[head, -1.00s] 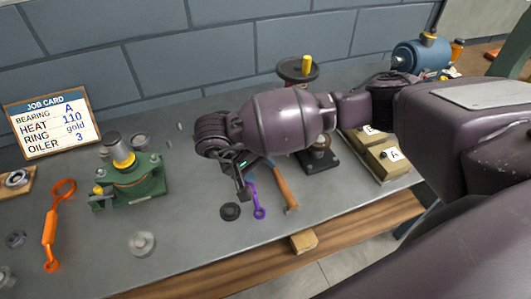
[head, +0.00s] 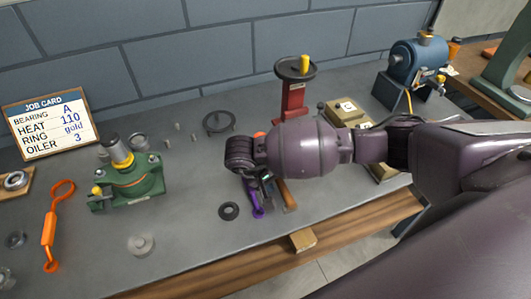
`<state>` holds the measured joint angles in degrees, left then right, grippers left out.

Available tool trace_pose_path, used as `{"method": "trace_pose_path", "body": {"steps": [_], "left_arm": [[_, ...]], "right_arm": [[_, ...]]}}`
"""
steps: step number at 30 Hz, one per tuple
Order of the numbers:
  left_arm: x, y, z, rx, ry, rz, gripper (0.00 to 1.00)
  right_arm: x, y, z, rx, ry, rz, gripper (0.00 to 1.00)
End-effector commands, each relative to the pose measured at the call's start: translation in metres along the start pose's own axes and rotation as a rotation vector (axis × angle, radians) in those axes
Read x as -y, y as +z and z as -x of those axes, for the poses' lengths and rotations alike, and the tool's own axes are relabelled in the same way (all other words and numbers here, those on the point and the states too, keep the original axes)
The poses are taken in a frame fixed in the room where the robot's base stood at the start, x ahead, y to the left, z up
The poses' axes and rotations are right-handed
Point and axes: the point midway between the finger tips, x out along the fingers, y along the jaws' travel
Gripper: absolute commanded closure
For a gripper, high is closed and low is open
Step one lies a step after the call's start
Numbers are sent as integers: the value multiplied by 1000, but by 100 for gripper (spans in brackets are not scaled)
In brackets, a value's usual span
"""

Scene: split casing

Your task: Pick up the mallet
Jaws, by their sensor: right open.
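The mallet shows as a brown wooden handle (head: 288,196) lying on the grey bench near its front edge. The rest of it is hidden under my right arm. An orange bit (head: 259,134) peeks out above the arm; I cannot tell whether it is the mallet's head. My left gripper is not in view.
A red press (head: 293,100) stands behind my arm. A green housing (head: 133,180) and an orange tool (head: 49,228) are at left. A wooden block (head: 302,240) sits at the front edge.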

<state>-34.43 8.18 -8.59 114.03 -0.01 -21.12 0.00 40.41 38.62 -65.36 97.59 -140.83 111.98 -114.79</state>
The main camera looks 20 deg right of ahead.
Motion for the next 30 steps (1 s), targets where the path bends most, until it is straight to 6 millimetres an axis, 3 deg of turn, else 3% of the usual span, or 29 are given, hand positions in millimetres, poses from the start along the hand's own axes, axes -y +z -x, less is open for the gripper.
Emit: {"method": "trace_pose_path", "body": {"steps": [7,18,30], "left_arm": [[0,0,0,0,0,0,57],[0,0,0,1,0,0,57],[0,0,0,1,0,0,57]], "right_arm": [[0,0,-2,-1,-1,0,48],[0,0,-1,-1,-1,1,100],[-2,-2,2,-5,-1,-3,100]]}}
